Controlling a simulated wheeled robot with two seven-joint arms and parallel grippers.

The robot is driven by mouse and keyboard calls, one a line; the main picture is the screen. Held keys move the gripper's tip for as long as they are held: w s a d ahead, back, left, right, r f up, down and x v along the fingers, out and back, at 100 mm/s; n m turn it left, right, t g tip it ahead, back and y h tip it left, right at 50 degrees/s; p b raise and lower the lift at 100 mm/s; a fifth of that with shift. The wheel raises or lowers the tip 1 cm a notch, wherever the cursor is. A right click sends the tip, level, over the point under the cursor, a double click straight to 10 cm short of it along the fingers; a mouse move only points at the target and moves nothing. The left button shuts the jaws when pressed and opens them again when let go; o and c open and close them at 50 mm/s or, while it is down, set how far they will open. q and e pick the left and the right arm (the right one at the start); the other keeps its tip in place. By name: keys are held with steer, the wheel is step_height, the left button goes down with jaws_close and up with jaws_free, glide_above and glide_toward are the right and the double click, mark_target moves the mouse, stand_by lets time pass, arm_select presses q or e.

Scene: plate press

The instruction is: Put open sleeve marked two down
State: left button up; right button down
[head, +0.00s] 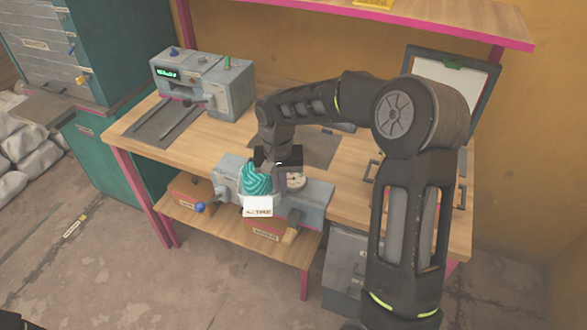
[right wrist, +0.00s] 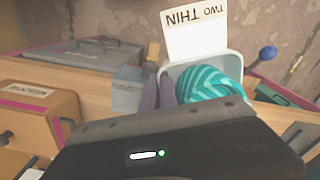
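A pale, open-topped holder with a white card lettered "TWO THIN" (right wrist: 195,32) shows in the right wrist view; the card is upside down there. The card (head: 258,206) also shows in the head view, at the front of the workbench. A teal striped bundle (right wrist: 208,84) sits in the holder; it also shows in the head view (head: 256,179). My right gripper (head: 283,172) is just beside and above the bundle. Its fingertips are not clear, so I cannot tell whether it grips the holder. A purplish upright form (right wrist: 167,92) stands beside the bundle.
A grey machine (head: 203,84) with a green display stands at the bench's back left. A grey unit (head: 316,203) lies along the front edge, around the bundle. A raised framed panel (head: 455,85) is at the right. Labelled boxes sit on the lower shelf (head: 225,232).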

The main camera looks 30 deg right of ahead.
steer(key=s+a+f+n+b, duration=0.1)
steer(key=a+f+n+b, duration=0.2)
steer(key=f, duration=0.7)
steer(key=s+a+f+n+b, duration=0.1)
steer(key=a+f+n+b, duration=0.2)
steer(key=a+f+b, duration=0.4)
step_height(320, 180, down, 4)
steer(key=shift+a+f, duration=0.1)
steer(key=shift+a, duration=0.25)
